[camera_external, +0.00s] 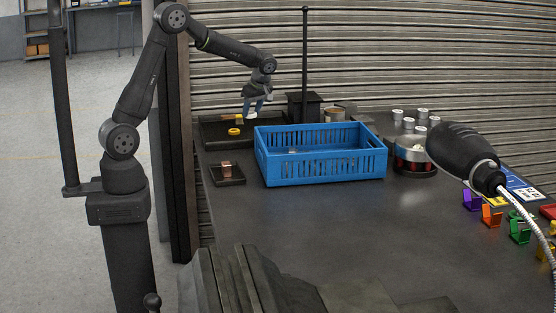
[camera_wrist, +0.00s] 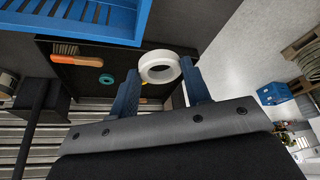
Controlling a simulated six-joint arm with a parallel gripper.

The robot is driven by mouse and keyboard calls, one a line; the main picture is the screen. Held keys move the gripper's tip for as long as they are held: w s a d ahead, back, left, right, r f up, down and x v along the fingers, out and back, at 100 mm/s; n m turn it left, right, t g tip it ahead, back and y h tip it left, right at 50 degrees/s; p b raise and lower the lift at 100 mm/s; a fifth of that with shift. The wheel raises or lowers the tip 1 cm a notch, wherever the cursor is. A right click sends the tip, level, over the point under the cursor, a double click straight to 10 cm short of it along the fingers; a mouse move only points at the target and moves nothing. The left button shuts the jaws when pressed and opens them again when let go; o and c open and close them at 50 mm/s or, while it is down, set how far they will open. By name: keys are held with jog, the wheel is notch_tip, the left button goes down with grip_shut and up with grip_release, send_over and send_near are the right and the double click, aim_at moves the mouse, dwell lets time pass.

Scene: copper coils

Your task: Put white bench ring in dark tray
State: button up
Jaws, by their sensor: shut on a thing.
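My gripper (camera_external: 254,110) is shut on a white ring (camera_wrist: 160,66), which sits between its two blue fingers (camera_wrist: 160,88) in the wrist view. In the external view the ring shows only as a small pale patch by the fingertips. The gripper hangs over or near the large dark tray (camera_external: 213,131) at the back left of the bench. The same tray (camera_wrist: 90,66) fills the middle of the wrist view, and the ring overlaps its right part there. The ring's height above it is hard to tell.
The dark tray holds a yellow ring (camera_external: 234,131), an orange-handled brush (camera_wrist: 77,59) and a teal ring (camera_wrist: 106,79). A blue crate (camera_external: 320,165) stands just to the right. A small dark tray with a copper piece (camera_external: 227,169) lies in front. A black post (camera_external: 305,55) rises behind.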

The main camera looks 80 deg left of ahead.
jog(key=s+a+n+g, duration=0.1)
jog(key=s+a+n, duration=0.2)
jog(key=s+a, duration=0.3)
jog(key=shift+h, duration=0.4)
jog(key=a+f, duration=0.3)
jog(key=f, duration=0.1)
jog(key=s+a+f, duration=0.1)
jog(key=a+f, duration=0.2)
jog(key=a, duration=0.1)
jog(key=s+a+f, duration=0.1)
jog(key=a+f, duration=0.3)
jog(key=shift+s+f, duration=0.25)
jog(key=shift+f, duration=0.1)
jog(key=shift+a+f, duration=0.1)
jog(key=shift+a, duration=0.05)
jog(key=shift+f, duration=1.95)
jog(key=shift+f, duration=0.15)
jog(key=o, duration=1)
jog(key=shift+o, duration=0.2)
jog(key=v, duration=1.2)
jog(key=shift+s, duration=0.1)
